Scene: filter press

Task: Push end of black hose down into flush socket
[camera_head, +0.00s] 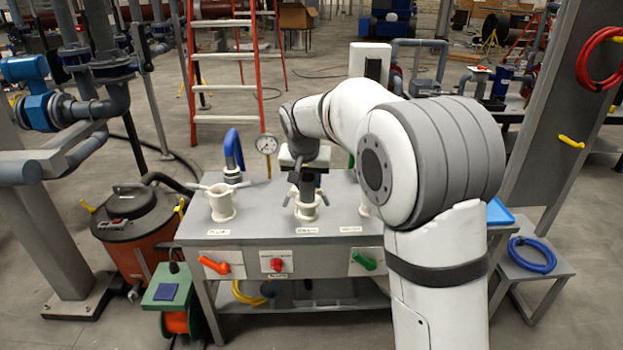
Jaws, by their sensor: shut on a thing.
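Three white sockets stand on the grey bench (270,190): a left one (221,205), a middle one (306,208) and a right one (364,206) mostly hidden by my arm. Their labels are too small to read, so I cannot tell for sure which is the flush socket. My gripper (307,178) points down over the middle socket, shut on a dark piece that seems to be the end of the black hose (307,190). This end is roughly upright at the socket's mouth. I cannot tell how deep it sits.
A blue hose (233,150) and a pressure gauge (266,145) rise behind the left socket. Orange (214,264), red (277,265) and green (364,260) handles are on the bench front. An orange-brown vacuum (135,225) stands left, a stool with coiled blue hose (533,255) right.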

